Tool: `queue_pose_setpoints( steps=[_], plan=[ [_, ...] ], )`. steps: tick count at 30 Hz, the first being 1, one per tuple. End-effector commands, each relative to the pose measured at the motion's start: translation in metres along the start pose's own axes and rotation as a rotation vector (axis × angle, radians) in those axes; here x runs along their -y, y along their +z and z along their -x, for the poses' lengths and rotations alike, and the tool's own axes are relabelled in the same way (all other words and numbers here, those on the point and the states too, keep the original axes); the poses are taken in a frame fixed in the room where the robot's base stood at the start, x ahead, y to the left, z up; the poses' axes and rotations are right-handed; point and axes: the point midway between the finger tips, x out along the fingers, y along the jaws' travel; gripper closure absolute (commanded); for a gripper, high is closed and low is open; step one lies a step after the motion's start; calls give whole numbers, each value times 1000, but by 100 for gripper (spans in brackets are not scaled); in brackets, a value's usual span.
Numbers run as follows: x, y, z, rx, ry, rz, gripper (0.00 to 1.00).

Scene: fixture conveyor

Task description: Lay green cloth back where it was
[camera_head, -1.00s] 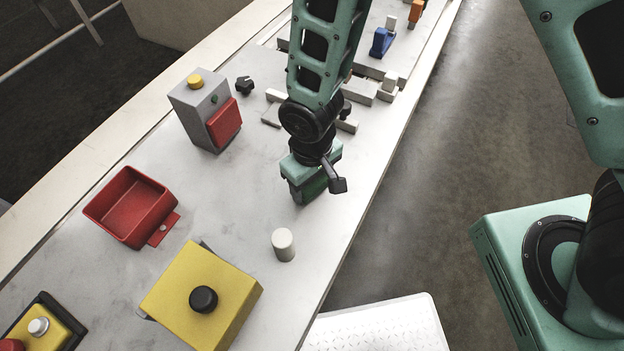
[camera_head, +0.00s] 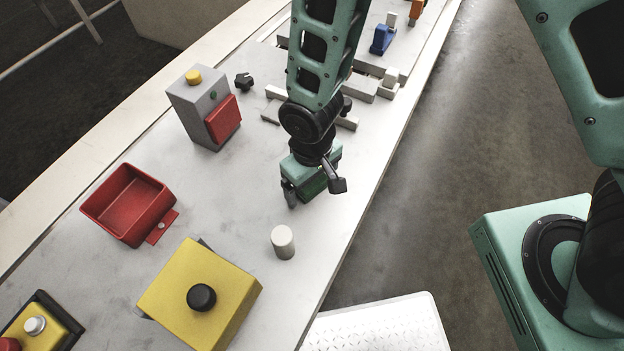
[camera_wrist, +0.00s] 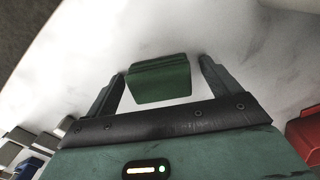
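The green cloth (camera_wrist: 160,80) shows in the wrist view as a folded, dark green block between my two fingers, with a narrow gap on each side. In the head view the cloth (camera_head: 313,186) is mostly hidden under my gripper (camera_head: 314,190), near the right edge of the white conveyor top (camera_head: 225,215). My gripper is open, with its fingers pointing down on either side of the cloth and apart from it. The cloth seems to lie on the white surface, though its underside is hidden.
A white cylinder (camera_head: 283,243) stands close in front of my gripper. A yellow box with a black button (camera_head: 201,297) and a red tray (camera_head: 105,211) are to the left. A grey box (camera_head: 190,110) with a red panel stands farther back. Pale bars (camera_head: 362,88) lie behind my arm.

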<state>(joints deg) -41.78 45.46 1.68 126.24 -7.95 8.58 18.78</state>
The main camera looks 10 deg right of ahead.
Motion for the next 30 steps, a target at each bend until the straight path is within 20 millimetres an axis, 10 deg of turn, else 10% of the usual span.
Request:
queue_pose_setpoints(
  steps=[13, 30],
  plan=[
    [0, -1, 16, -3, -1, -1, 12],
    [0, -1, 139, -5, -1, 0, 12]
  ],
)
